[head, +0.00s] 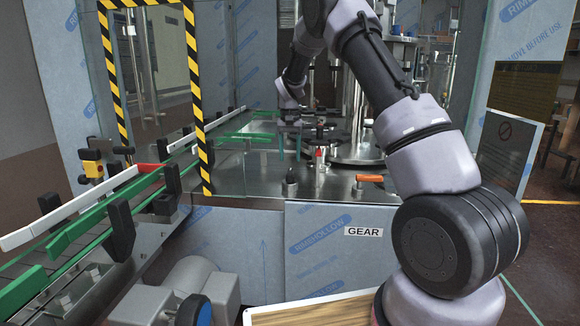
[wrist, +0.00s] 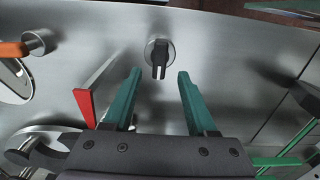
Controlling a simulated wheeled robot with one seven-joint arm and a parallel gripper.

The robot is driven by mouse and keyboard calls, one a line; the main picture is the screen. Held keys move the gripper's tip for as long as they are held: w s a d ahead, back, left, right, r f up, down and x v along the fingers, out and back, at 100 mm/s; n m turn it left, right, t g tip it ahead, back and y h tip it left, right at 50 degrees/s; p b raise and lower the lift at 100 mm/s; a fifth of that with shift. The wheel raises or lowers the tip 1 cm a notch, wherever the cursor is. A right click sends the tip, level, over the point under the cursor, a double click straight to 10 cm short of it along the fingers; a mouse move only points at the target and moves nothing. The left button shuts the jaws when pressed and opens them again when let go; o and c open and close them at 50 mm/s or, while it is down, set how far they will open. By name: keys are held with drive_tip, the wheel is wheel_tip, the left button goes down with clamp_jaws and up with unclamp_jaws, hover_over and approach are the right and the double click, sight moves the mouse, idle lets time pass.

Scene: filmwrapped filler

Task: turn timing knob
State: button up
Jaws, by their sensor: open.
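The timing knob looks to be the small black knob on a round silver base on the steel machine top; it shows in the head view (head: 290,182) and in the wrist view (wrist: 160,58). Its black grip points toward my gripper in the wrist view. My gripper (head: 290,152) hangs over the machine top, behind the knob in the head view. In the wrist view its two green fingers (wrist: 157,82) are apart and empty. The knob lies just beyond the fingertips, in line with the gap between them; neither finger appears to touch it.
An orange handle (head: 370,179) is right of the knob; it also shows in the wrist view (wrist: 14,49). A red-tipped part (wrist: 85,106) stands close beside the left finger. A green-railed conveyor (head: 90,212) and a striped frame (head: 205,150) are at left.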

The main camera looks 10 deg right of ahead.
sight(290, 171)
drive_tip(key=shift+r, duration=2.7)
drive_tip(key=s+d+r+t+y, duration=0.1)
drive_tip(key=s+d+r+t, duration=0.1)
drive_tip(key=s+r, duration=0.75)
drive_tip(key=s+d+r+t+y, duration=0.1)
drive_tip(key=s+d+r+t, duration=0.15)
drive_tip(key=s+r, duration=0.7)
drive_tip(key=s+d+f+t, duration=0.1)
drive_tip(key=s+t, duration=0.1)
drive_tip(key=s, duration=1.8)
drive_tip(key=shift+s+d+f+m+t, duration=0.2)
drive_tip(key=shift+s+m+t, duration=0.05)
drive_tip(key=shift+m+t, duration=0.1)
